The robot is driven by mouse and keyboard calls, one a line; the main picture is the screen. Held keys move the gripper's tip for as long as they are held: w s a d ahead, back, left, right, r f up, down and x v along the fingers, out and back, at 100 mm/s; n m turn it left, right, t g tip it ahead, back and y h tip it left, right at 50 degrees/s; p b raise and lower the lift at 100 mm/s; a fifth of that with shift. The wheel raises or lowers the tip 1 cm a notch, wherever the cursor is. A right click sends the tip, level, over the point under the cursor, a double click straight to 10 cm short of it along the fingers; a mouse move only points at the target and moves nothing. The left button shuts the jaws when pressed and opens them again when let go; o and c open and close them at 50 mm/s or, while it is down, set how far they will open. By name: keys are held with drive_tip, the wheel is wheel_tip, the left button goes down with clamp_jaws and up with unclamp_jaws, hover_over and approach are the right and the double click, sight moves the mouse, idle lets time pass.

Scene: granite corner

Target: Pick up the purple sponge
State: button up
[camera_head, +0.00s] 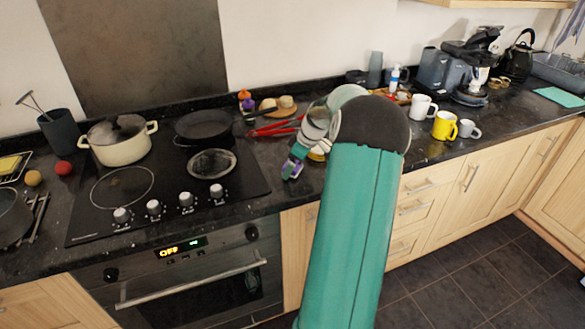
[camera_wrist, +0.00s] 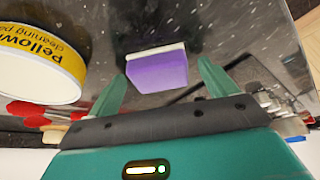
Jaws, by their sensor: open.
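The purple sponge (camera_wrist: 157,72) has a pale strip along its far edge. In the wrist view it lies on the dark speckled countertop (camera_wrist: 215,30), in the gap between my fingertips. My gripper (camera_wrist: 161,68) is open, with one green finger to each side of the sponge. I see bare space between the sponge and both fingers. In the head view my gripper is small and low over the counter right of the hob, and the sponge is hard to tell apart from it there.
A yellow and white cleaning paste tub (camera_wrist: 40,65) stands close left of my gripper in the wrist view. Red tongs (camera_head: 272,128) lie behind. The hob (camera_head: 130,195) is to the left; a yellow mug (camera_head: 445,125) and white mugs (camera_head: 421,107) stand to the right.

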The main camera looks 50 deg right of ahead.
drive_tip(key=c, duration=1.1)
drive_tip(key=shift+c, duration=0.3)
drive_tip(key=shift+r, duration=0.1)
drive_tip(key=shift+r, duration=0.6)
drive_tip(key=s+a+r, duration=0.9)
drive_tip(key=a+r, duration=0.1)
drive_tip(key=r, duration=0.1)
drive_tip(key=shift+s+r, duration=0.3)
drive_tip(key=shift+s, duration=0.05)
drive_tip(key=o, duration=0.3)
drive_tip(key=shift+c, duration=0.7)
